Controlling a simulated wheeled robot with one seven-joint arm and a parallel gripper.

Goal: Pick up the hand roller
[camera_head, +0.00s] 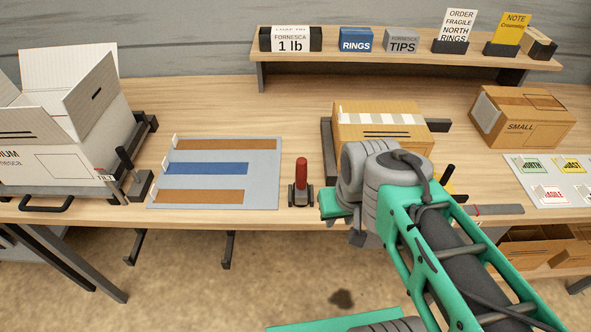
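The hand roller (301,184) stands upright near the front edge of the wooden table, with a red handle on top and a dark roller base below. It is just right of the grey mat with coloured strips. My gripper (336,204) is close to the right of the roller, apparently apart from it. My grey wrist covers most of the gripper, so its fingers and their opening do not show clearly.
The grey mat (274,160) carries two brown strips and a blue one. An open white box (70,165) stands at left, with a dark upright handle (125,160) beside it. A cardboard box (378,142) sits behind my wrist. A raised shelf (400,58) runs along the back.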

